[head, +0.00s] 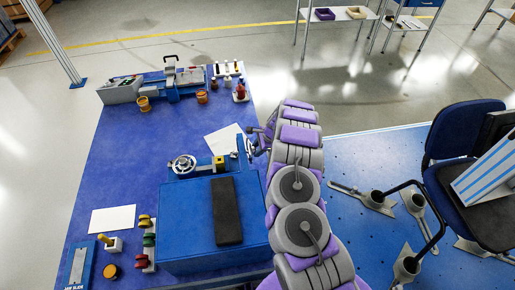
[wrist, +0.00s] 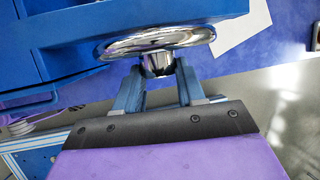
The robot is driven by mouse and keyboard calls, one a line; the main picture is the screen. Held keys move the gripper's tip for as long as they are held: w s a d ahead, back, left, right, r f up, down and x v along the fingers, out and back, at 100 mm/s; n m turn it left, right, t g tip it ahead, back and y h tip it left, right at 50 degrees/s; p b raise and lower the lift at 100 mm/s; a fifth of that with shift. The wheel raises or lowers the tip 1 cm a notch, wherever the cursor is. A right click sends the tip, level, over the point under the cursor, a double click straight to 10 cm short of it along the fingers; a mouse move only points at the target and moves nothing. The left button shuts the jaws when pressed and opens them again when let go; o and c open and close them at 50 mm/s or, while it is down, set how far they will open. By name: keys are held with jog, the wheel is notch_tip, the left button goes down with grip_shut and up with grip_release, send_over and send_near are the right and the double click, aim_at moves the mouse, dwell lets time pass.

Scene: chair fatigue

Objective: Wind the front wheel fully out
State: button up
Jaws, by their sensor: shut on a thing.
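A chrome handwheel (wrist: 155,40) fills the top middle of the wrist view, seen nearly edge-on against the blue machine (head: 215,238). My gripper (wrist: 158,70) has its two blue-grey fingers closed on either side of the wheel's shiny hub. In the head view my gripper (head: 253,146) is at the right side of the machine's far end, and the held wheel is mostly hidden there. Another chrome wheel (head: 182,164) shows on the machine's far left corner, apart from my gripper.
A dark pad (head: 227,211) lies on the machine's top. At right, an office chair (head: 465,140) stands by a perforated blue platform (head: 370,165).

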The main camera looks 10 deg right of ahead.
jog(key=shift+s+f+n+t, duration=0.1)
jog(key=shift+n+t, duration=0.1)
jog(key=shift+t, duration=0.75)
jog(key=shift+s+f+n+t, duration=0.1)
jog(key=shift+s+n+t, duration=0.1)
jog(key=shift+t, duration=0.7)
jog(key=shift+s+n+t, duration=0.1)
jog(key=shift+n+t, duration=0.1)
jog(key=shift+t, duration=1.15)
jog(key=o, duration=1)
jog(key=shift+o, duration=0.2)
jog(key=p+v, duration=0.7)
jog(key=v, duration=1)
jog(key=shift+d, duration=0.35)
